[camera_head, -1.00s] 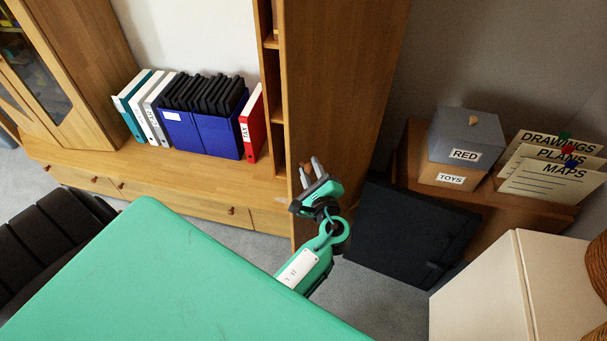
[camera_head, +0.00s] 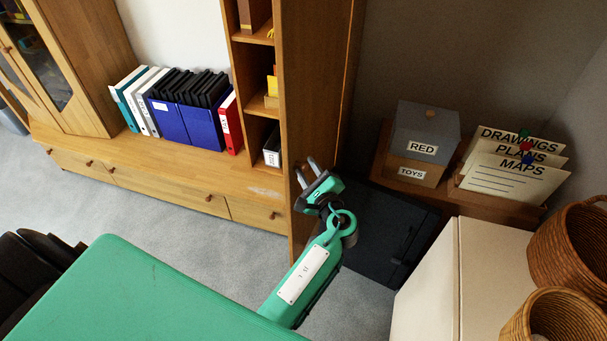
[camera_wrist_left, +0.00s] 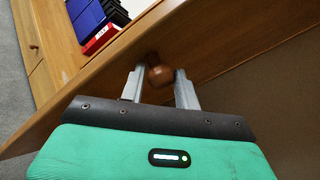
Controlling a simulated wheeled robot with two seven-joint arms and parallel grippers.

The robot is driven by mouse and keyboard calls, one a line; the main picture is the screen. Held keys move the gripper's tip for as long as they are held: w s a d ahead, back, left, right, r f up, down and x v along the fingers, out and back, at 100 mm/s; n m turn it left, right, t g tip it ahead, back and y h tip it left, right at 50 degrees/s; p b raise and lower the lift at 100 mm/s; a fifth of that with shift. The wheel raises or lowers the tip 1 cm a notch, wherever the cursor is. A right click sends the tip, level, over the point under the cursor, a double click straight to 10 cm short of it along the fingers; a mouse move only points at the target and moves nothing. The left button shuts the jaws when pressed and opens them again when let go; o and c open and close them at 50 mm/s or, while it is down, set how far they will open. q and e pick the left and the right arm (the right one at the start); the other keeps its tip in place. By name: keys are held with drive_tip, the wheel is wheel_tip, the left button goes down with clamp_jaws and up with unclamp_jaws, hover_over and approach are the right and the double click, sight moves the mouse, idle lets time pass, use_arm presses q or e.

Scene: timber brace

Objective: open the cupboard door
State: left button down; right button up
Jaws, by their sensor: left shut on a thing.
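The cupboard door (camera_head: 312,90) is a tall wooden panel standing open, swung out from the shelves (camera_head: 262,95). Its outer face also shows in the left wrist view (camera_wrist_left: 225,50). A round brown knob (camera_wrist_left: 160,76) sits near its free edge. My left gripper (camera_head: 305,167) is at the door's outer face. In the left wrist view its two fingers (camera_wrist_left: 160,88) are on either side of the knob, shut on it. My right gripper is not in view.
A low wooden bench with drawers (camera_head: 160,185) carries binders (camera_head: 185,120). A white cabinet (camera_head: 450,285) and wicker baskets (camera_head: 570,250) stand right. Grey floor (camera_head: 190,240) is clear between.

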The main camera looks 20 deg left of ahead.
use_arm(q)
drive_tip(key=shift+w+d+r+t, duration=0.3)
drive_tip(key=shift+w+d+r, duration=0.15)
drive_tip(key=shift+d+r, duration=0.2)
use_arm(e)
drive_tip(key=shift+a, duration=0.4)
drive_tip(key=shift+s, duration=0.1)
use_arm(q)
drive_tip(key=c, duration=1.3)
unclamp_jaws()
drive_tip(key=shift+f, duration=0.1)
drive_tip(key=shift+o, duration=1)
drive_tip(key=shift+w+f, duration=0.15)
drive_tip(key=shift+w, duration=0.2)
drive_tip(key=shift+f, duration=0.3)
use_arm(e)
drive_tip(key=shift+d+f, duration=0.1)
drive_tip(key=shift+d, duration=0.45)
